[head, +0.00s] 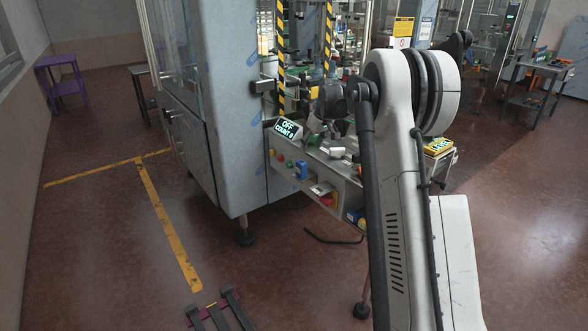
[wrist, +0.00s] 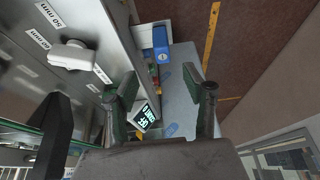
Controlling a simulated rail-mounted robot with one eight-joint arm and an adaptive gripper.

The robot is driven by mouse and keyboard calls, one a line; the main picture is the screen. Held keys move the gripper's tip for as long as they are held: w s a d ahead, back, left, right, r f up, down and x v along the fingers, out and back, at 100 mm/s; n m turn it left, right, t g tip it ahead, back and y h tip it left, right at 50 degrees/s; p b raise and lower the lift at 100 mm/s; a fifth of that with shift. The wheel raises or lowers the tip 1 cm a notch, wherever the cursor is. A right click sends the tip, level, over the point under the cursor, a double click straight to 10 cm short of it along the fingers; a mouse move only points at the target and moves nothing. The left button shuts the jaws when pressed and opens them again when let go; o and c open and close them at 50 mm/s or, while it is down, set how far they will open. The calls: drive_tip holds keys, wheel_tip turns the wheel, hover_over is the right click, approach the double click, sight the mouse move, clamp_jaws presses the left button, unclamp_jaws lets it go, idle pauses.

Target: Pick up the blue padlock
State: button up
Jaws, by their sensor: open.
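My gripper (wrist: 166,92) is open and empty. Its two dark fingers point toward the padlock, which lies beyond the fingertips and apart from them, roughly in line with the gap. In the head view my gripper is over the machine's ledge, partly hidden by my arm. How the padlock is attached cannot be seen clearly.
A lit "OFF COUNT" display (head: 288,129) stands at the ledge's left end. A white knob-like part (wrist: 75,57) sits near size labels, left of my fingers. A large grey cabinet (head: 232,100) stands left of the panel. The floor in front (head: 110,240) is mostly clear.

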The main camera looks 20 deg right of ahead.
sight(303, 163)
drive_tip(key=x, duration=0.8)
drive_tip(key=shift+w+f, duration=0.15)
drive_tip(key=shift+f, duration=0.1)
drive_tip(key=shift+a+x, duration=0.1)
drive_tip(key=shift+x, duration=1.2)
drive_tip(key=shift+a+x, duration=0.15)
drive_tip(key=shift+x, duration=1.2)
drive_tip(key=shift+w+r, duration=0.1)
clamp_jaws()
